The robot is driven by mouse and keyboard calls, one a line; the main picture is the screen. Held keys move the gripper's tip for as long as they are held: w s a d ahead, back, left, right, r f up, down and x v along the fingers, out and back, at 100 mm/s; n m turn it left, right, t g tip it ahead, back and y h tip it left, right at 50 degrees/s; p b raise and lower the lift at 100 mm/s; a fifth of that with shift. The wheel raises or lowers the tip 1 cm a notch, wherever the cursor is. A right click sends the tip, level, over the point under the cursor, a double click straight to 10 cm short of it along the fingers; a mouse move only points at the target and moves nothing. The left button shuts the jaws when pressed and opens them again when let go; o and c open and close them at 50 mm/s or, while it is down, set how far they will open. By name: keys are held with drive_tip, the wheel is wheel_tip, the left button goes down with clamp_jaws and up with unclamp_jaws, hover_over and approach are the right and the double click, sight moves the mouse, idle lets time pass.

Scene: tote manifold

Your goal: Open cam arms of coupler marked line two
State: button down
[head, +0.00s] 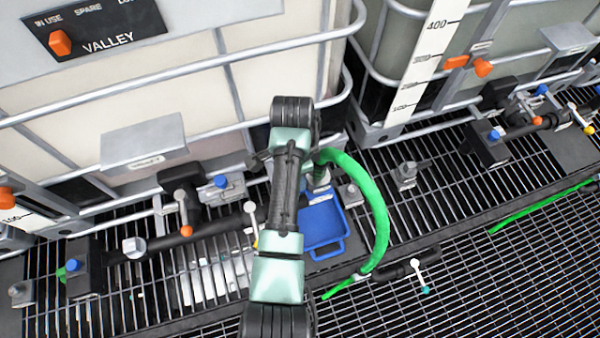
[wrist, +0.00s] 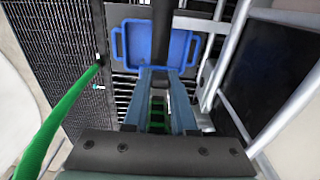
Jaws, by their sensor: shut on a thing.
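My gripper (wrist: 163,72) shows in the wrist view, its two long blue-grey fingers reaching toward the blue tray. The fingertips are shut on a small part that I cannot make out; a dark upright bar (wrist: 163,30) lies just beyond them. In the head view my arm hides the gripper and whatever it holds. A green hose (head: 378,215) loops from a coupling (head: 320,180) just right of my arm; it also shows in the wrist view (wrist: 65,120). No line-two mark and no cam arms can be read clearly.
A blue tray (head: 323,222) sits on the grating under the hose. A black pipe (head: 190,238) with lever valves (head: 183,215) runs along the left. Caged white totes (head: 180,80) stand close behind.

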drive_tip(key=h, duration=0.1)
drive_tip(key=a+h, duration=0.1)
drive_tip(key=shift+s+f+t+h, duration=0.15)
drive_tip(key=shift+f+t+h, duration=0.15)
drive_tip(key=shift+t, duration=0.1)
drive_tip(key=t+h+b, duration=0.1)
drive_tip(key=h+b, duration=0.1)
drive_tip(key=b, duration=0.2)
drive_tip(key=a+f+t+h+b, duration=0.1)
drive_tip(key=h+b, duration=0.2)
drive_tip(key=b, duration=0.1)
drive_tip(key=a+f+h+b, duration=0.1)
drive_tip(key=h+b, duration=0.2)
drive_tip(key=b, duration=0.1)
drive_tip(key=shift+s+f+t, duration=0.2)
drive_tip(key=shift+s+t, duration=0.1)
drive_tip(key=shift+t, duration=0.1)
drive_tip(key=shift+h+b, duration=0.3)
drive_tip(key=shift+r, duration=0.1)
drive_tip(key=c, duration=0.7)
unclamp_jaws()
